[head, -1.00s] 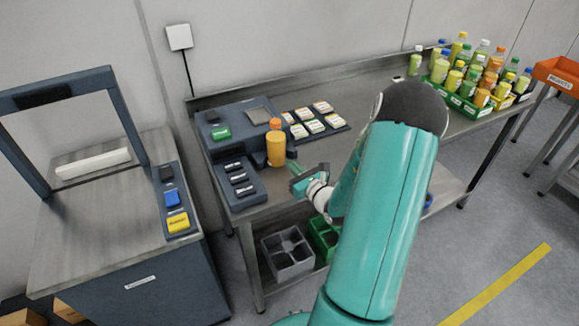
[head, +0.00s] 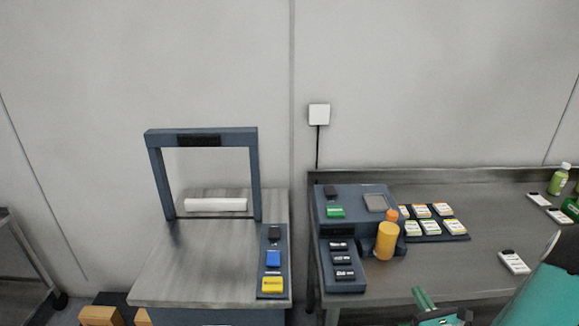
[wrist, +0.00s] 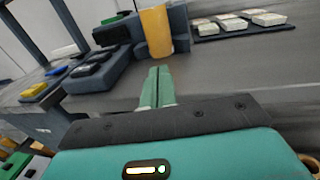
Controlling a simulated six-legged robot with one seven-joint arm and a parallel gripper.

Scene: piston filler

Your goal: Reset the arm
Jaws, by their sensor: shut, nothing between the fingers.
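My gripper (head: 424,298) shows at the bottom right of the head view, over the front edge of the metal bench (head: 475,260). In the wrist view my gripper (wrist: 157,87) has its two green fingers together with nothing between them. An orange bottle with an orange cap (head: 387,238) stands upright at the dark blue filler machine (head: 352,213), beyond the fingertips and apart from them. The bottle (wrist: 156,31) also shows in the wrist view, its top cut off. Part of my teal arm is at the right edge.
A dark tray (head: 437,238) with several labelled cards lies right of the bottle. A frame station (head: 203,134) with blue and yellow buttons stands left. Loose labelled pieces (head: 514,262) and a green bottle (head: 558,180) are at the right. The bench's front middle is clear.

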